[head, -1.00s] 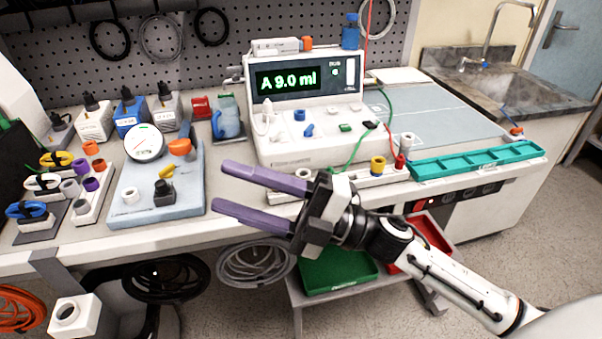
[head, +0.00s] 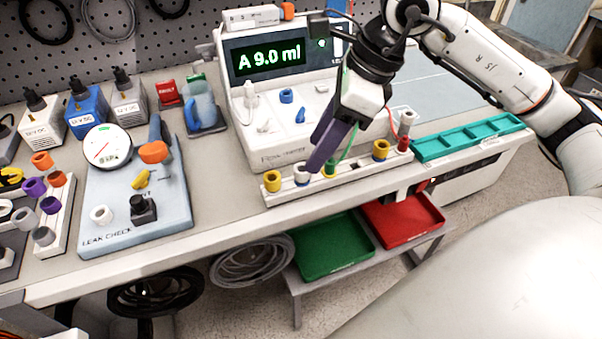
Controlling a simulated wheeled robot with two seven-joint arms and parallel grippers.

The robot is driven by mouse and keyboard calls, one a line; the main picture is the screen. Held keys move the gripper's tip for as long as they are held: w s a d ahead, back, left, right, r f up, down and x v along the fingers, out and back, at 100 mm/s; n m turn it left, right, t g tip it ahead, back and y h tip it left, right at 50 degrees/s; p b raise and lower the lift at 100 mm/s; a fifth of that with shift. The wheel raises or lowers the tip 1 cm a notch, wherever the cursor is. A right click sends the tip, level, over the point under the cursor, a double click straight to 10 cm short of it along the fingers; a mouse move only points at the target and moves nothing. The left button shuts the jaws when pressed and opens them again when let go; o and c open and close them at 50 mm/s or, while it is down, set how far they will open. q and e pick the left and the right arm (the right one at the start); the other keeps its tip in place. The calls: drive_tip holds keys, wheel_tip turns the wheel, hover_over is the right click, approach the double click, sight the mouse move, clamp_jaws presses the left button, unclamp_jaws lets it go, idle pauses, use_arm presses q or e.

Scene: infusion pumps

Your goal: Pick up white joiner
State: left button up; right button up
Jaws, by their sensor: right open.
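A white joiner (head: 301,175) stands in the white rack (head: 350,177) at the bench's front edge, between a yellow joiner (head: 272,181) and a green-and-yellow one (head: 330,168). Other white ring-shaped pieces show at the rack's right end (head: 408,118) and on the leak check board (head: 102,215). My right gripper (head: 318,163) points down over the rack with its purple fingers, tips just right of the white joiner. It is open, seen nearly side-on, and nothing shows between the fingers. Whether the tips touch anything cannot be told. My left gripper is not in view.
The pump with the "A 9.0 ml" display (head: 270,62) stands close behind the rack. Blue-and-yellow (head: 380,150) and red (head: 403,144) pieces sit farther right in the rack. A teal tray (head: 470,137) lies right. Green (head: 333,246) and red (head: 402,221) trays are below.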

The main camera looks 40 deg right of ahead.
sight(302, 178)
drive_tip(key=shift+p+x, duration=0.3)
drive_tip(key=shift+x, duration=2.45)
drive_tip(key=shift+w+r, duration=0.1)
drive_tip(key=c, duration=1.1)
